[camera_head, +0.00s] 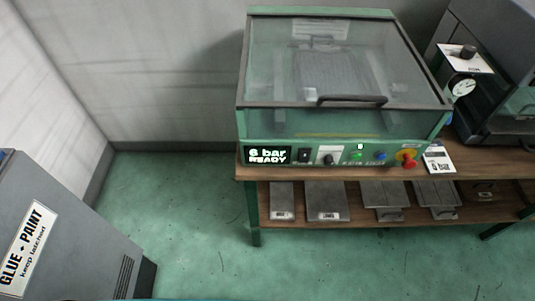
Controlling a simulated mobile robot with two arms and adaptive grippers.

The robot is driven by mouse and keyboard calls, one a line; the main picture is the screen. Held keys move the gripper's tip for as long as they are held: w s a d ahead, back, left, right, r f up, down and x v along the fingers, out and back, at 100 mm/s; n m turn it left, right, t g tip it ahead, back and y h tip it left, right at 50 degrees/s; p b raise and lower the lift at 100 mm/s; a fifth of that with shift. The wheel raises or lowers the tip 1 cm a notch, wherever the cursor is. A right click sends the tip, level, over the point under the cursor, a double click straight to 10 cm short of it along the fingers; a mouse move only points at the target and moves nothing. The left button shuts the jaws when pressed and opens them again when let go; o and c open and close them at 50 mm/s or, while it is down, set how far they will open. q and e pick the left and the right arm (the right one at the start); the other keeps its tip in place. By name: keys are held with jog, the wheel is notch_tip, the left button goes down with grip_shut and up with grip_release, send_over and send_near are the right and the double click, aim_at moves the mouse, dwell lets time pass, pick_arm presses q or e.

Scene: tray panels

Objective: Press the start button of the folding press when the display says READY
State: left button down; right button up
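The folding press (300,124) stands on a wooden bench. It has a green body and a clear hood with a dark handle (351,100); the hood looks shut. Its display (268,155) at the front left reads "6 bar READY". Right of the display are a black switch (304,155), a knob on a white plate (328,157), a green button (356,155), a blue button (380,156) and a red emergency-stop knob (407,158) on yellow. The green button has a small white mark above it; other labels are too small to read. Neither of my grippers is in view.
The bench (480,163) has a lower shelf with several grey metal plates (327,201). A grey machine with a gauge (463,88) stands at the right. A grey cabinet (75,220) marked "GLUE + PAINT" is at the lower left. The green floor (190,220) between is clear.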

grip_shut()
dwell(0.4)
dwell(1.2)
